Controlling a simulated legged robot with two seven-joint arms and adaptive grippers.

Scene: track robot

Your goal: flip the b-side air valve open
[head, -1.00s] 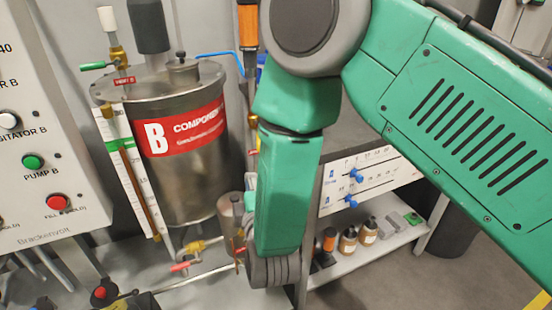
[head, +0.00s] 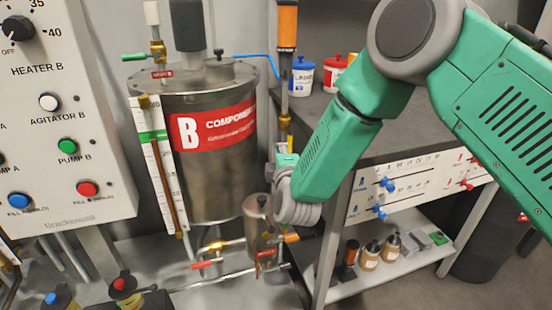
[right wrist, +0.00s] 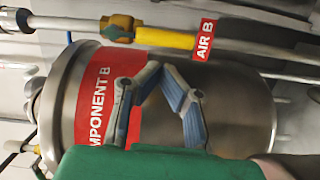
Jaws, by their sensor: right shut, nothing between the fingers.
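The B-side air valve shows in the right wrist view as a yellow body (right wrist: 118,30) with a long yellow handle (right wrist: 168,39). The handle looks roughly in line with its pipe from here. A red AIR B label (right wrist: 204,44) is by its end. In the head view, a small yellow part (head: 285,124) shows on the vertical pipe right of the steel tank. My right gripper (right wrist: 158,72) is shut and empty, its fingertips in front of the tank and apart from the handle in the picture. My left gripper is not in view.
The Component B tank (head: 207,175) stands beside the pipe. A control panel (head: 65,120) is at left, a dark bench (head: 370,115) at right. Below are red-handled (head: 205,265) and orange-handled (head: 285,238) valves and a small steel canister (head: 258,215).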

